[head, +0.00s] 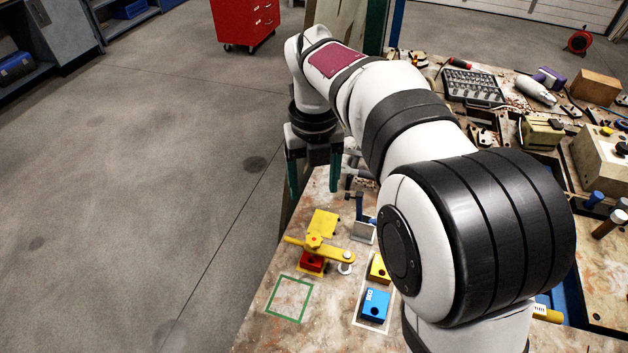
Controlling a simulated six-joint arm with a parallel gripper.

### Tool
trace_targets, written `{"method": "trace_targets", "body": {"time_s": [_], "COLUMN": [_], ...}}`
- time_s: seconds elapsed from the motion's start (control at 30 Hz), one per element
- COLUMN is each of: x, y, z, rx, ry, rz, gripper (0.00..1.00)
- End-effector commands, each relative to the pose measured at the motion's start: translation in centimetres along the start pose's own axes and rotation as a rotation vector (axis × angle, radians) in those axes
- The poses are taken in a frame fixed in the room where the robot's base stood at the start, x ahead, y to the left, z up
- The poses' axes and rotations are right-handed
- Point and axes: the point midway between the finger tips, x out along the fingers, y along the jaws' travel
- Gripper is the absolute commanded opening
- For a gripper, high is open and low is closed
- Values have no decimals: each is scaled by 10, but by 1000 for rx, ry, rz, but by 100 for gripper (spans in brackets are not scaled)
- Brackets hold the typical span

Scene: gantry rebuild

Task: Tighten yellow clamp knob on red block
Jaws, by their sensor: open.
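The red block (312,262) lies on a yellow base plate on the bench, under a yellow clamp arm (335,251). The yellow clamp knob (314,240) sits on top of the clamp arm, above the red block. How tight the knob is cannot be told. My gripper (315,185) hangs with its green fingers down, behind the clamp in this view and apart from it. Its fingers are spread and nothing shows between them.
A green square outline (289,299) is marked on the bench at front left. A blue block (375,305) and a yellow block (380,268) lie right of the clamp in a white outline. A blue-handled clamp (362,222) stands behind. Tools crowd the bench's right side.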

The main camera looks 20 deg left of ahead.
Motion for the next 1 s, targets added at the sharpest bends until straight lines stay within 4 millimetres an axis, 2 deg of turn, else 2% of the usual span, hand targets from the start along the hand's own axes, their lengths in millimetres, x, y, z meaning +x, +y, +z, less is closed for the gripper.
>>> {"method": "trace_targets", "body": {"time_s": [0.17,0.27,0.37,0.4,0.6,0.7,0.8,0.9,0.97,1.0], "x": [1,1,2,2,3,3,3,4,7,12], "y": [0,0,0,0,0,0,0,0,0,0], "z": [0,0,0,0,0,0,0,0,0,0], "rx": [-29,-278,-781,-1011,-2142,-2611,-2935,-3103,-3141,3133], "ry": [0,1,1,1,1,1,0,0,1,0], "rz": [0,0,1,1,3,4,4,5,6,-7], "gripper": [70,70,70,70,70,70,70,70,70,70]}}
